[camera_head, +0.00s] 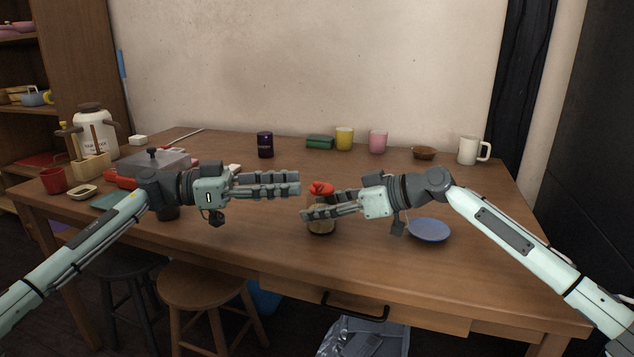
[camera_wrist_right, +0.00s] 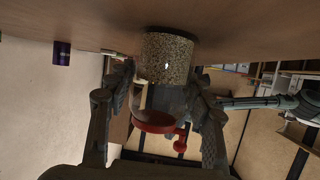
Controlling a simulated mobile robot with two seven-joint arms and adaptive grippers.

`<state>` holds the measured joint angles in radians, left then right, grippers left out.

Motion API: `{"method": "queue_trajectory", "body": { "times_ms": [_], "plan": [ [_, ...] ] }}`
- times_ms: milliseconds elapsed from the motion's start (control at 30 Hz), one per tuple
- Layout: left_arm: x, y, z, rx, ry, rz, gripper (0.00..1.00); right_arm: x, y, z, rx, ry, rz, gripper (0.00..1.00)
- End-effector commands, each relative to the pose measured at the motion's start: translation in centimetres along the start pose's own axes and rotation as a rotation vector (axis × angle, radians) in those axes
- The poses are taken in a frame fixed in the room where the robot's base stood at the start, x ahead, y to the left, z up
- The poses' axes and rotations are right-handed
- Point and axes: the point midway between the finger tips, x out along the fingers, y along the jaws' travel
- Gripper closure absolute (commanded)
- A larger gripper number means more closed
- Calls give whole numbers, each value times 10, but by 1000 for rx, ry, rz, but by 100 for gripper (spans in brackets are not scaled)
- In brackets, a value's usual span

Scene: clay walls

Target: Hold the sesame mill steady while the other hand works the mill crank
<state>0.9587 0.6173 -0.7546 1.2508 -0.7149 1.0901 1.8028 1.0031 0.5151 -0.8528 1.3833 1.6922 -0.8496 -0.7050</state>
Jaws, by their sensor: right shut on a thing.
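The sesame mill stands upright on the table, its seed-filled glass body (camera_head: 322,226) below and its red crank top (camera_head: 320,188) above. My right gripper (camera_head: 315,211) is shut around the mill's upper body from the right, below the red top. In the right wrist view the mill (camera_wrist_right: 167,58) appears upside down between the two fingers, with the red crank (camera_wrist_right: 155,122) nearer the camera. My left gripper (camera_head: 298,184) is to the left of the red top, apart from it, with its fingers spread and nothing between them.
A blue plate (camera_head: 429,230) lies right of the mill, under my right arm. Behind stand a dark jar (camera_head: 265,145), a yellow cup (camera_head: 344,139), a pink cup (camera_head: 378,142), a brown bowl (camera_head: 424,153) and a white mug (camera_head: 470,150). The table's middle is mostly clear.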

Motion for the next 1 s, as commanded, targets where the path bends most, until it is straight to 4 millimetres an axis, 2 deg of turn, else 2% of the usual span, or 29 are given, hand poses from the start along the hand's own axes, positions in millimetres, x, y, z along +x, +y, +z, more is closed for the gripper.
{"method": "queue_trajectory", "body": {
  "times_ms": [100, 300, 467, 733, 1000],
  "plan": [
    [25, 1, 0, 1, 1, 4, 65, 0, 0, 1, 1, -1, -1, 86],
    [52, 0, 0, 1, -1, 2, 65, 0, 0, 1, 1, -1, -1, 86],
    [60, 0, 0, 2, -2, 1, 65, 0, 0, 1, 1, -1, 0, 86],
    [61, 0, 0, 2, -2, 1, 65, 0, 0, 1, 1, -1, 0, 86],
    [61, 0, 0, 2, -2, 1, 99, 0, 0, 1, 1, -1, 0, 86]
  ]
}}
